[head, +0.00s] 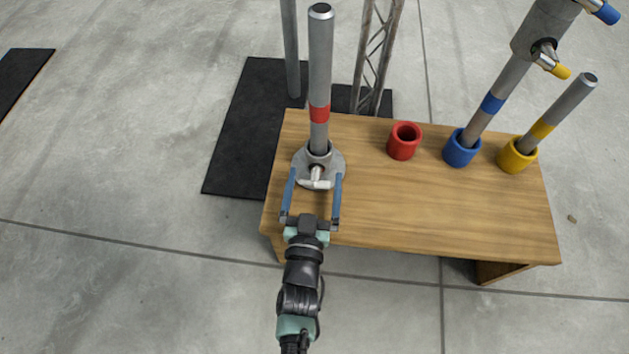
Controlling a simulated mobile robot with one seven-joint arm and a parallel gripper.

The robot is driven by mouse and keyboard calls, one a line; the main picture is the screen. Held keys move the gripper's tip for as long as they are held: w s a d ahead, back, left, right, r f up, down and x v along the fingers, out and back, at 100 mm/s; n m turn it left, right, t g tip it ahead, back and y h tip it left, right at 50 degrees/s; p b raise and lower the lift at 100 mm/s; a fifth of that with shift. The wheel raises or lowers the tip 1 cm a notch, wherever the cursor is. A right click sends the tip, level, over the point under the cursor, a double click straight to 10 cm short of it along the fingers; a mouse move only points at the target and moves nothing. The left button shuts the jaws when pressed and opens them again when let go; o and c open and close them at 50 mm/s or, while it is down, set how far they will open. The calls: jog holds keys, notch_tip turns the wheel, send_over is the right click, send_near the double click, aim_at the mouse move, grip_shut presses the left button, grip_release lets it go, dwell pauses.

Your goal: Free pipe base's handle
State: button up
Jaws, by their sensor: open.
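The pipe base (329,160) is a round grey metal plate with a collar, at the left end of the wooden table. A grey pipe with a red band (320,75) stands upright in its collar. The base's handle (317,178) is a pale T-shaped piece at the collar's front. My gripper (315,177) is open, with one blue finger on each side of the handle. Whether either finger touches the handle or base, I cannot tell.
On the wooden table (430,215) stand an empty red cup (404,141), a blue cup (462,148) and a yellow cup (516,155). The blue and yellow cups hold tilted pipes. A truss (376,55) rises behind the table. The table's front middle is clear.

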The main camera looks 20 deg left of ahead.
jog(key=c, duration=1.3)
jog(key=shift+m, duration=2)
jog(key=o, duration=1.3)
jog(key=p+v, duration=0.4)
jog(key=v, duration=0.9)
jog(key=shift+p, duration=0.3)
